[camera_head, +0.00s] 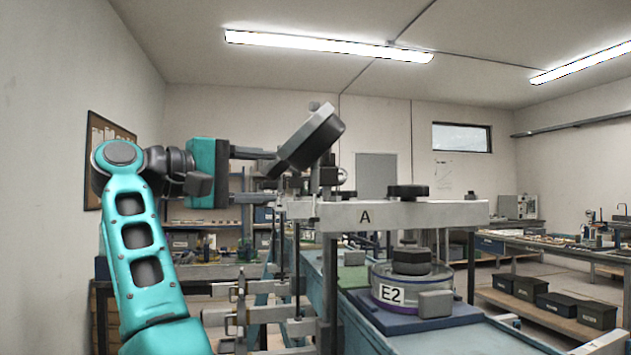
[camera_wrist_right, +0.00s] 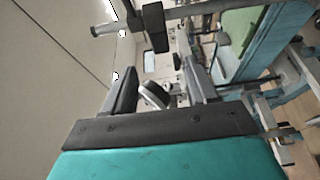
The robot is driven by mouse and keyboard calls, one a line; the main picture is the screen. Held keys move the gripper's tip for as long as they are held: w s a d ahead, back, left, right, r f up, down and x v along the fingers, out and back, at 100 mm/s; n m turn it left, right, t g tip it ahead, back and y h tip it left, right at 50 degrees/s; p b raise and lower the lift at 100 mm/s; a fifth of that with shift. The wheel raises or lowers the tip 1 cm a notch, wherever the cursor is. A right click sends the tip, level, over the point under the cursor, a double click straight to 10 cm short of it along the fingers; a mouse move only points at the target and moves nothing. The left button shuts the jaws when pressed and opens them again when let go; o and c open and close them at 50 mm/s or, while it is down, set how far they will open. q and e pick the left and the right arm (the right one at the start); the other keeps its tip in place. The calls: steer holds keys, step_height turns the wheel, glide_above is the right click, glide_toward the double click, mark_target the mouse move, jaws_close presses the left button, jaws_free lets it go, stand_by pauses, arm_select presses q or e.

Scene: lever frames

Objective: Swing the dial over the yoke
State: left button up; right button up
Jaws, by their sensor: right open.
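A thick round grey-and-black piece (camera_head: 314,136), which looks like the dial, sits tilted above the left end of a pale beam marked A (camera_head: 440,213). What seems to be the same piece shows between my fingers, farther off, in the wrist view (camera_wrist_right: 154,96). I cannot tell for sure which part is the yoke. My right gripper (camera_head: 272,160) comes in from the left and points right, close to the tilted piece. Its fingers (camera_wrist_right: 162,72) are apart in the wrist view, and I see no grip on anything. My left gripper is not in view.
A round vessel labelled E2 (camera_head: 391,294) with a black knob stands under the beam on a blue base. A black knob (camera_head: 408,191) tops the beam. Thin rods and brackets crowd the space below my gripper. Black bins (camera_head: 596,313) stand on a right-hand shelf.

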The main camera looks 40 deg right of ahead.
mark_target(321, 178)
steer(key=d, duration=0.4)
steer(key=s+d, duration=0.1)
steer(key=d, duration=0.6)
steer(key=shift+s+d, duration=0.2)
steer(key=shift+d, duration=0.15)
jaws_close()
